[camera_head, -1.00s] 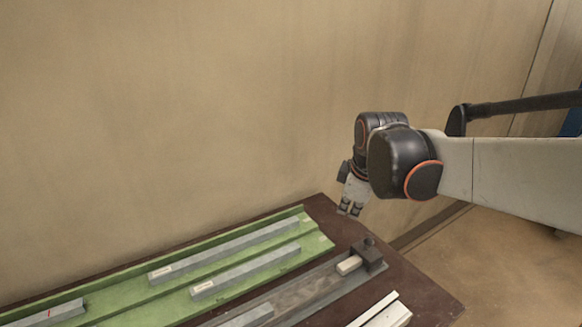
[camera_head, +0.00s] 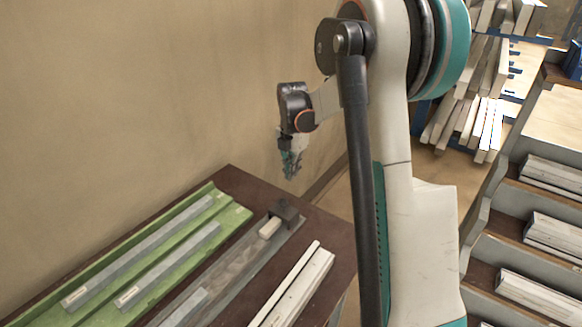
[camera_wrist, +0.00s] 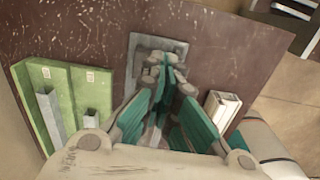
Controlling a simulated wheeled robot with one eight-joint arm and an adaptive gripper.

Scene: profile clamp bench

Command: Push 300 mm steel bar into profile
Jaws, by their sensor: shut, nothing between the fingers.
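Grey steel bars lie in the green tray (camera_head: 232,222), one long (camera_head: 140,254) and one shorter (camera_head: 170,265); their lengths cannot be read. Another grey bar (camera_head: 183,308) lies on the near part of the grey rail (camera_head: 222,298), cut off by the frame edge. A short pale piece (camera_head: 269,228) sits on the rail against the dark clamp block (camera_head: 286,211). My gripper (camera_head: 291,177) is shut and empty, pointing down in the air beyond the block. In the wrist view its teal-padded fingers (camera_wrist: 170,68) cover much of the rail (camera_wrist: 137,46).
Pale profiles (camera_head: 298,290) lie right of the rail on the brown table (camera_head: 335,240); they also show in the wrist view (camera_wrist: 222,107). The wall stands close behind the table. Stepped racks (camera_head: 545,250) of profiles stand at the right. Brown tabletop is free around the block.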

